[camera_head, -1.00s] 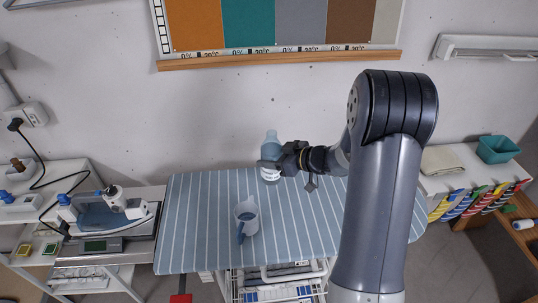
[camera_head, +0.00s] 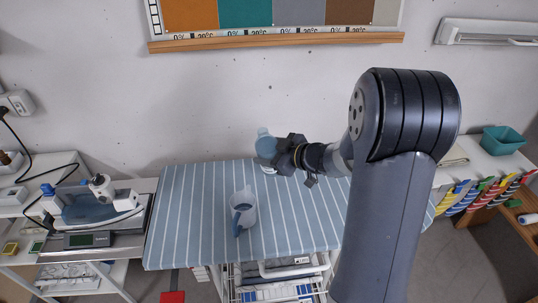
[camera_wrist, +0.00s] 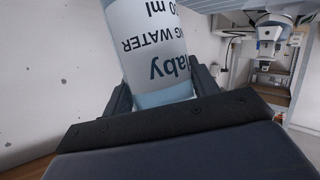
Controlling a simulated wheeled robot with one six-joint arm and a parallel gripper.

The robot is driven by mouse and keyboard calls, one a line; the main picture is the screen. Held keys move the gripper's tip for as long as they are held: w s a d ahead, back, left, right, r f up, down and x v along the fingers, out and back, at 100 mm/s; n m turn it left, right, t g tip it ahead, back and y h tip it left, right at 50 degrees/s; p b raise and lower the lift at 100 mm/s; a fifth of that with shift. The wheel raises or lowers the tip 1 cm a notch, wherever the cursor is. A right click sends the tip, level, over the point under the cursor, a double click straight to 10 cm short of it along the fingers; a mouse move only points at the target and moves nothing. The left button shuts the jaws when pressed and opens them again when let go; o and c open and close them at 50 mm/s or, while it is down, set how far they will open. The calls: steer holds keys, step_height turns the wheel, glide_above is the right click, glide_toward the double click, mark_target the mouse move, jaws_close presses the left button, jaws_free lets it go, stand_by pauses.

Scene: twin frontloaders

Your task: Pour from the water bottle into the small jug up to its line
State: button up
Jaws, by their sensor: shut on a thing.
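The water bottle (camera_head: 265,143) is pale blue and is held above the far part of the ironing board in the head view. My gripper (camera_head: 283,150) is shut on it from the right. In the wrist view the bottle (camera_wrist: 150,45) fills the space between the jaws, with its printed label upside down. The bottle's lower part is partly hidden by my gripper in the head view. The small jug (camera_head: 245,212) stands upright on the board, nearer and to the left of the bottle, with its blue handle towards the front. Its line and inside level are too small to tell.
The striped ironing board (camera_head: 190,215) is clear around the jug. A scale with an iron-like blue device (camera_head: 90,208) stands at the left. A teal bin (camera_head: 503,140) sits on the right shelf. A wall board with coloured panels (camera_head: 275,40) hangs behind.

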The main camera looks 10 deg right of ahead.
steer(key=shift+s+a+f+n+t+h+b, duration=0.15)
steer(key=shift+f+n+t+b, duration=0.3)
steer(key=shift+b, duration=1.2)
steer(key=shift+s+a+f+n+t+h+b, duration=0.2)
steer(key=shift+f+n+b, duration=0.45)
steer(key=shift+b, duration=1)
steer(key=f+n+t+b, duration=0.1)
steer(key=b, duration=0.4)
steer(key=s+a+f+n+b, duration=0.1)
steer(key=n+b, duration=0.1)
steer(key=b, duration=0.3)
steer(key=s+f+n+t+b, duration=0.1)
steer(key=b, duration=0.4)
steer(key=shift+a+t+h, duration=0.35)
steer(key=shift+r+n+b, duration=0.1)
steer(key=shift+n+b, duration=0.2)
steer(key=shift+n, duration=0.1)
steer(key=shift+s+f+b, duration=0.15)
steer(key=shift+f+b, duration=0.25)
steer(key=shift+b, duration=0.25)
steer(key=shift+r+n+t+b, duration=0.4)
steer(key=shift+r+n+b, duration=0.2)
steer(key=shift+n+b, duration=0.1)
stand_by(1.1)
